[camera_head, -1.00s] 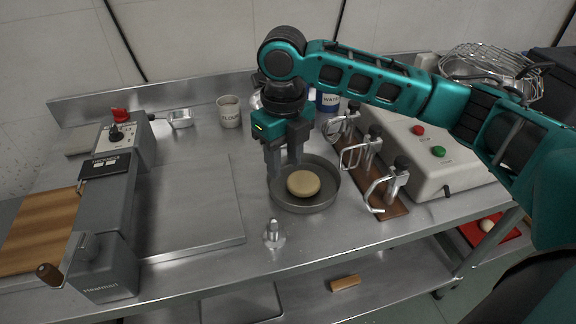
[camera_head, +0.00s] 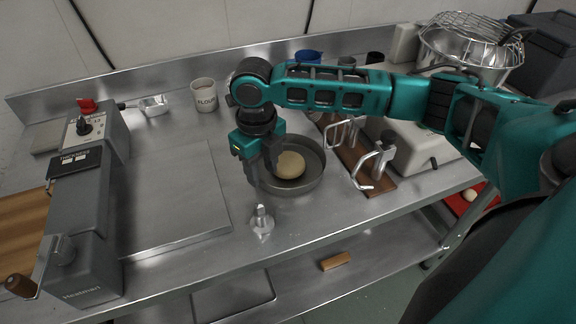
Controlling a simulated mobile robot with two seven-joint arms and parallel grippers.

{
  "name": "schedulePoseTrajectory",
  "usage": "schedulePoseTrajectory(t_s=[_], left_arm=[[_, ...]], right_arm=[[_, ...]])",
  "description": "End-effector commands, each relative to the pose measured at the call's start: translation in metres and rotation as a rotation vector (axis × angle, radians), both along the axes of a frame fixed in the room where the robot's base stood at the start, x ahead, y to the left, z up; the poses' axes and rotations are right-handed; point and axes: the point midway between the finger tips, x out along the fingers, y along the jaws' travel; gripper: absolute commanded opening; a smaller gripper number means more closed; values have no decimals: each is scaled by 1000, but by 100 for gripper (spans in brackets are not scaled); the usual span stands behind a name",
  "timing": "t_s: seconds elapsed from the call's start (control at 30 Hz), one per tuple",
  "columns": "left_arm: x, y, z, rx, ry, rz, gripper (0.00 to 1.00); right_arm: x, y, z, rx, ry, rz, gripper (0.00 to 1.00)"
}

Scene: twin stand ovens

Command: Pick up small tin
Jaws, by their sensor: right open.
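A round, shallow grey metal tin (camera_head: 313,181) stands on the steel table with a pale ball of dough (camera_head: 290,165) in it. My right gripper (camera_head: 261,178) points down at the left side of the tin, its fingers open. The fingers overlap the tin's left rim in the picture and hide part of it; I cannot tell whether they touch it. My left gripper is not in view.
A small metal fitting (camera_head: 262,222) stands just in front of the gripper. A dough sheeter (camera_head: 85,215) is at left, a flour cup (camera_head: 204,95) behind. Hooked metal tools (camera_head: 375,165) on a wooden board stand right of the tin. A lower shelf holds a wooden block (camera_head: 335,261).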

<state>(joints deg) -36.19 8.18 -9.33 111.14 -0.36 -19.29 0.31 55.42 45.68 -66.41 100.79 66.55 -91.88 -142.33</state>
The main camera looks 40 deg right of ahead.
Motion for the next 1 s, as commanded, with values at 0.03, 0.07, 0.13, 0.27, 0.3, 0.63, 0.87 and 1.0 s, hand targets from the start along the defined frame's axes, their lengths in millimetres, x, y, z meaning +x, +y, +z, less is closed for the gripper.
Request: schedulePoseTrajectory(t_s=[0.03,0.07,0.13,0.27,0.3,0.63,0.87,1.0], left_arm=[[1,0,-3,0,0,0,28],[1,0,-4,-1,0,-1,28],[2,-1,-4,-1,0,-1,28],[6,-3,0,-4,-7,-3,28],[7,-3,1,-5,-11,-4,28],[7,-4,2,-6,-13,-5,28],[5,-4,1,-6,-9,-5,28],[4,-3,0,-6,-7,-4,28]], right_arm=[[-1,2,-11,0,3,1,40],[-1,2,-16,0,3,0,40],[-1,1,-25,0,2,0,40],[0,1,-32,-1,0,1,40],[0,1,-32,0,0,1,40],[0,1,-31,0,-1,1,20],[0,1,-31,0,-1,1,0],[0,1,-31,0,-1,1,0]])
